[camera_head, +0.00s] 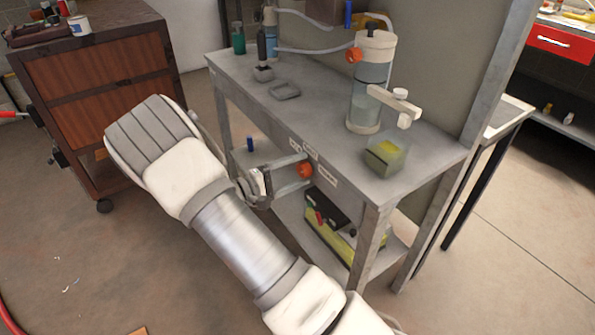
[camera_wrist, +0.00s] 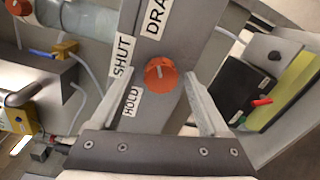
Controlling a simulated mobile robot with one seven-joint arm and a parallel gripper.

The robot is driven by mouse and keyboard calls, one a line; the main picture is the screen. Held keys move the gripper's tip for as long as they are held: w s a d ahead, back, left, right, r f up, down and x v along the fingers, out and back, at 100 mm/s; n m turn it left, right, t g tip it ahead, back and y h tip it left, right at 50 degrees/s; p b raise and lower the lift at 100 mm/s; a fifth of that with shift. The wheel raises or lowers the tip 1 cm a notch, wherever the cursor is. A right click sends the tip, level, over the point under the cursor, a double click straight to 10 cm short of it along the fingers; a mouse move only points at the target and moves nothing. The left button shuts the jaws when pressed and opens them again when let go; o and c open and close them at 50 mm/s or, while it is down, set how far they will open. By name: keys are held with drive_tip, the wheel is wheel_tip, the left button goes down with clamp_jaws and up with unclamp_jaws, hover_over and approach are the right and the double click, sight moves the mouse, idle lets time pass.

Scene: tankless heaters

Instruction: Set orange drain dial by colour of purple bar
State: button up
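The orange drain dial (camera_head: 305,170) is on the front edge of the grey bench. In the wrist view the dial (camera_wrist: 160,74) shows a short pale mark on its face, beside white labels reading SHUT (camera_wrist: 122,56), HOLD (camera_wrist: 131,102) and one partly cut off, "DRA" (camera_wrist: 157,17). My gripper (camera_wrist: 163,68) is open, its two fingers on either side of the dial; I cannot tell whether they touch it. In the head view my gripper (camera_head: 300,173) reaches the dial from the left. I cannot make out a purple bar clearly in either view.
A black box with a red switch (camera_head: 320,217) is on the lower shelf. A wooden drawer cabinet (camera_head: 95,85) is at left.

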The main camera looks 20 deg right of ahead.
drive_tip(key=s+a+p, duration=0.3)
drive_tip(key=a, duration=1.4)
drive_tip(key=shift+r, duration=0.4)
drive_tip(key=shift+a, duration=0.1)
